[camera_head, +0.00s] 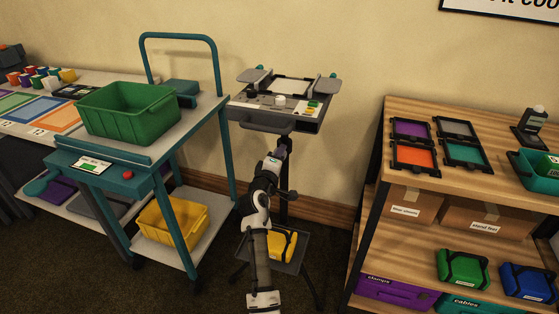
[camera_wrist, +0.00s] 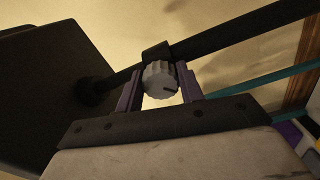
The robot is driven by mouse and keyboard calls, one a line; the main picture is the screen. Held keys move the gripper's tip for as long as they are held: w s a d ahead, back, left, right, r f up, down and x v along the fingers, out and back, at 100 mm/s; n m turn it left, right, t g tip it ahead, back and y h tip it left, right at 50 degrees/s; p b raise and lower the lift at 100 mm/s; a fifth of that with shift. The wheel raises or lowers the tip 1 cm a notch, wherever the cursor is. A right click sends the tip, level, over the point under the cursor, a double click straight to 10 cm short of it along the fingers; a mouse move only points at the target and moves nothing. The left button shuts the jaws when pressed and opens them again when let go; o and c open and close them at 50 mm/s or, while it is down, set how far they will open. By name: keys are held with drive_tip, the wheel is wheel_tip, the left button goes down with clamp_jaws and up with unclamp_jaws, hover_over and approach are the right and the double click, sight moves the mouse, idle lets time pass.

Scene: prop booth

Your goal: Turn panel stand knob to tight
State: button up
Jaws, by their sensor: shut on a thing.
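The panel stand (camera_head: 310,124) stands against the wall, with a control panel on top of a dark pole. In the wrist view the knob (camera_wrist: 158,78) is a grey ribbed disc with a dark mark pointing right and slightly down. It sits on a dark collar around the stand's pole (camera_wrist: 235,38). My gripper (camera_wrist: 160,88) is shut on the knob, one purple-grey finger on each side. In the head view my gripper (camera_head: 275,156) is at the pole just below the panel, and the knob is hidden there.
A teal cart (camera_head: 210,112) with a green crate (camera_head: 125,112) stands close on the left. A wooden shelf (camera_head: 470,110) with coloured frames and boxes stands on the right. A yellow item (camera_head: 283,247) rests on the stand's low platform. Carpet shows between stand and shelf.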

idle(0.4)
drive_tip(key=o, duration=1)
drive_tip(key=b+v, duration=0.1)
drive_tip(key=v, duration=1.3)
drive_tip(key=shift+r, duration=0.1)
